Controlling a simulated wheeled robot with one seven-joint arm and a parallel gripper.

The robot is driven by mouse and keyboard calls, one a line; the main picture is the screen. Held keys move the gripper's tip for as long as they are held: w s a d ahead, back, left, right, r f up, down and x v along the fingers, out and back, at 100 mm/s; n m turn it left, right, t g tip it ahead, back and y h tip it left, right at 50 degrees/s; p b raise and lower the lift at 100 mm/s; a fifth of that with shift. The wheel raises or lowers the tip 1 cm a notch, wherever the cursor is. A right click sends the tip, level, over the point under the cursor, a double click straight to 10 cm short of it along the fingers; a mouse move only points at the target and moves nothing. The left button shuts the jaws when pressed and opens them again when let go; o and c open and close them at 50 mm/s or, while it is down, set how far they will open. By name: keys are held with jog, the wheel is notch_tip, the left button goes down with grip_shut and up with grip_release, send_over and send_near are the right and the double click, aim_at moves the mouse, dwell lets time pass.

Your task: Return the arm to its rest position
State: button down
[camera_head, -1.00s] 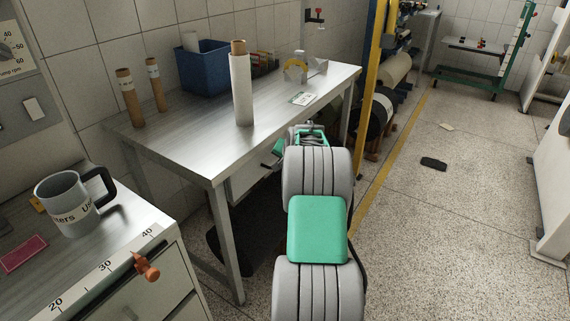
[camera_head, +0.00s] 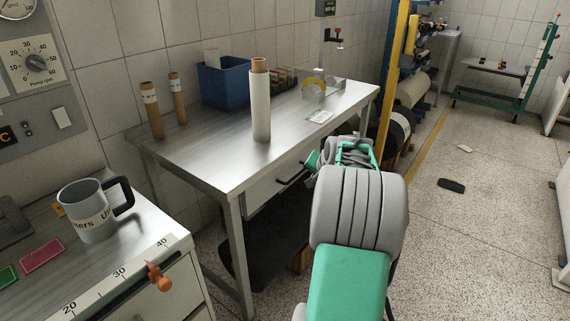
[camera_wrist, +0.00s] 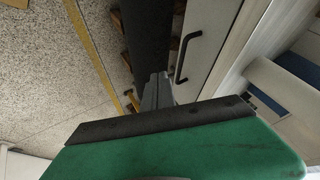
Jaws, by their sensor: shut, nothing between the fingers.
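My arm reaches forward from the bottom right of the head view, its grey ribbed link and green panel in front of the steel workbench (camera_head: 215,170). My gripper (camera_wrist: 157,92) shows in the wrist view as grey fingers close together beyond a dark bar and green housing, with nothing held. In the head view only green and grey parts of the wrist end show beside the bench's front edge; the fingertips are hard to make out there. A white paper roll (camera_head: 260,105) on a brown core stands upright on the bench, apart from my arm.
A blue bin (camera_head: 225,84) and two brown tubes stand at the back of the bench. A grey mug (camera_head: 92,212) sits on the left counter (camera_head: 150,228). A drawer handle (camera_wrist: 188,57) is near my gripper. The floor at right is mostly clear, with a small dark object.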

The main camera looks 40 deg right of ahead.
jog(key=a+r+n+g+y+p, duration=0.1)
jog(key=a+r+n+p, duration=0.3)
jog(key=a, duration=0.7)
jog(key=a+r+n+g+y+p, duration=0.1)
jog(key=a+r+n+p, duration=0.15)
jog(key=a+r, duration=0.65)
jog(key=s+a+n+g+y+p, duration=0.1)
jog(key=s+a+n+p, duration=0.6)
jog(key=s+a, duration=1.1)
jog(key=a+g, duration=0.1)
jog(key=a, duration=0.3)
jog(key=c, duration=2.1)
grip_release()
jog(key=shift+w, duration=0.1)
